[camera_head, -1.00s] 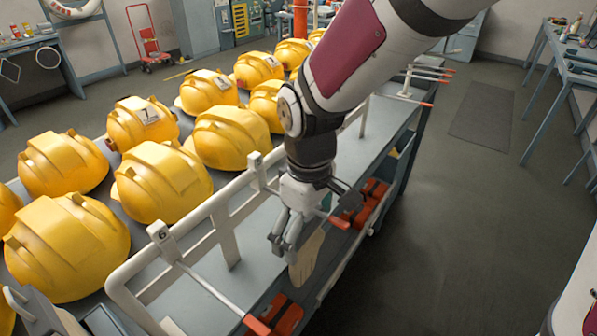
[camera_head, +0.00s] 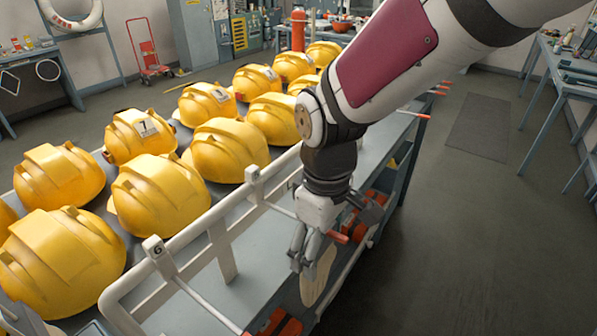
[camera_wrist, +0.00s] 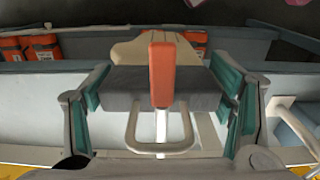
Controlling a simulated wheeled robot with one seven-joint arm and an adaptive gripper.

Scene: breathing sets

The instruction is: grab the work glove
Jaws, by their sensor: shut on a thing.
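The work glove (camera_head: 318,277) is tan with a grey cuff and hangs at the front edge of the rack. My gripper (camera_head: 304,254) is above it in the head view, shut on its cuff. In the wrist view, the glove's grey cuff (camera_wrist: 130,87) lies between the teal-padded fingers of my gripper (camera_wrist: 165,92), with the tan part (camera_wrist: 135,50) beyond. An orange-tipped rod (camera_wrist: 162,68) crosses in front of the cuff and hides part of it.
Several yellow helmets (camera_head: 160,197) stand in rows behind a white rail (camera_head: 222,250). More orange-tipped rods (camera_head: 412,114) stick out along the front. Orange items (camera_head: 278,325) lie on a lower level.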

